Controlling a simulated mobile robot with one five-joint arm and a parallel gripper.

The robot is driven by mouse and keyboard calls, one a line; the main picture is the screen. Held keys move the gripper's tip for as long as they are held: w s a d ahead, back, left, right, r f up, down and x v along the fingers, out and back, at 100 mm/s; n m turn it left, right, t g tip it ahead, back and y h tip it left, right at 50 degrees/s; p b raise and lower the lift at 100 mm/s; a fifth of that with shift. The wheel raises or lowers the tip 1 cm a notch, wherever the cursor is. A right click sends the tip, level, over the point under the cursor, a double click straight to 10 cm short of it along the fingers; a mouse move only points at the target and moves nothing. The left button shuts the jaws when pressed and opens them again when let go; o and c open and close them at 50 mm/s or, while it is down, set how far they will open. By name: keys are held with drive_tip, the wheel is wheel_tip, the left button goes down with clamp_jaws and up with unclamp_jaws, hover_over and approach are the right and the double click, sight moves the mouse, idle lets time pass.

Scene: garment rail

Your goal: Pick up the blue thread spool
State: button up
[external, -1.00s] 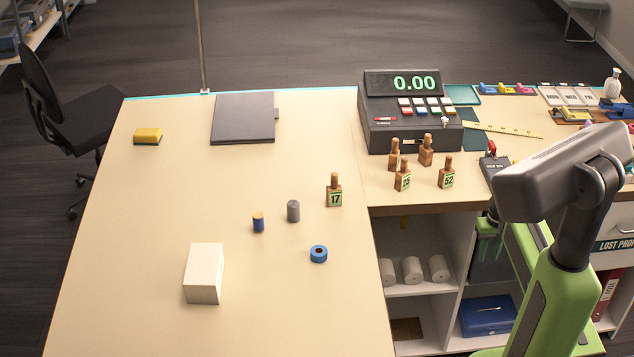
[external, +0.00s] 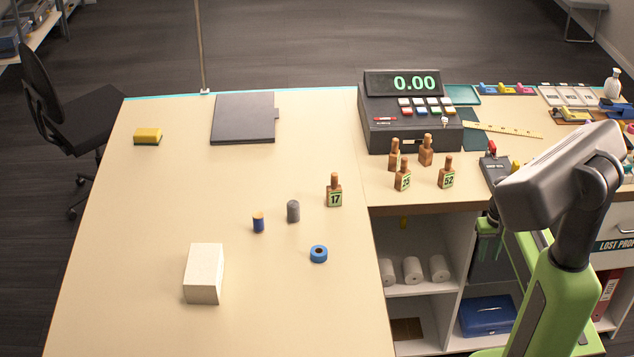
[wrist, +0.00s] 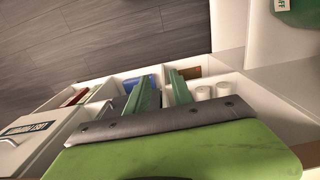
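The blue thread spool (external: 258,224) stands upright on the left part of the cream counter, with a tan top. It is not visible in the wrist view. My gripper (wrist: 160,78) shows two green fingers spread apart with nothing between them. In the external view, my gripper hangs low at the right, beside the shelf unit and well away from the spool, partly hidden by my arm.
A grey cylinder (external: 293,211) stands right of the spool, with a blue tape roll (external: 319,254) and bottle 17 (external: 335,192) farther right. A white box (external: 204,274) stands in front. The cash register (external: 410,112) is behind. Counter (external: 150,230) left of the spool is clear.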

drive_tip(key=shift+o, duration=0.2)
drive_tip(key=o, duration=0.5)
drive_tip(key=shift+o, duration=0.2)
